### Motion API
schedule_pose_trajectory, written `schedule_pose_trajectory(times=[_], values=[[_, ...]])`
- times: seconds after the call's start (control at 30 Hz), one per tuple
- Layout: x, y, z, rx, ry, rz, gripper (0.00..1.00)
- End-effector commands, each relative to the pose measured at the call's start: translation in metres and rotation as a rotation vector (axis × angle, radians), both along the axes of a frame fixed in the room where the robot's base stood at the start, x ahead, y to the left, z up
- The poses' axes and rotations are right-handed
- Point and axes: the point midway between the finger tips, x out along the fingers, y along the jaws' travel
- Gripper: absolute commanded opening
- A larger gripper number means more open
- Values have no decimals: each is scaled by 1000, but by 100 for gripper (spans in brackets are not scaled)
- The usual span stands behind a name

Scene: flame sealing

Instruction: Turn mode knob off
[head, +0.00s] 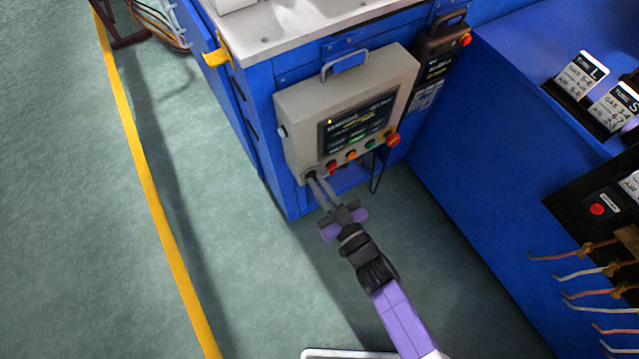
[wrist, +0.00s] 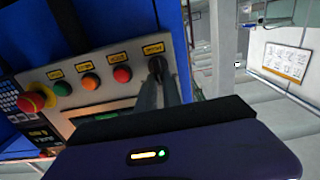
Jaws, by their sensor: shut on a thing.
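The mode knob (wrist: 155,66) is a small dark knob at the end of the button row on the beige control box. In the head view the mode knob (head: 310,175) sits at the box's lower left corner. My gripper (head: 315,182) reaches up to it from below, and its two long grey fingers are shut on the knob. In the wrist view my gripper (wrist: 160,84) has its fingertips at the knob, which they partly cover. The knob's pointer and the setting it shows cannot be made out.
The control box (head: 290,110) hangs on a blue cabinet and has a screen (head: 355,125). Red, orange and green buttons and a red emergency stop (head: 392,139) lie right of the knob. A blue bench (head: 500,130) stands at right. Open floor (head: 70,200) lies at left.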

Motion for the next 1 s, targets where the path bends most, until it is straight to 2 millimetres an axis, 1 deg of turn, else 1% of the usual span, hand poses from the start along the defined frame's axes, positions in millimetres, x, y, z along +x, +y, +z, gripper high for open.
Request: schedule_pose_trajectory(times=[0.17,0.33,0.8,1.0], values=[[0,0,-1,-32,-23,0,0],[-1,1,-2,-106,-72,-1,0],[-4,5,-4,-430,-291,-1,0],[-5,7,-5,-543,-366,0,0]])
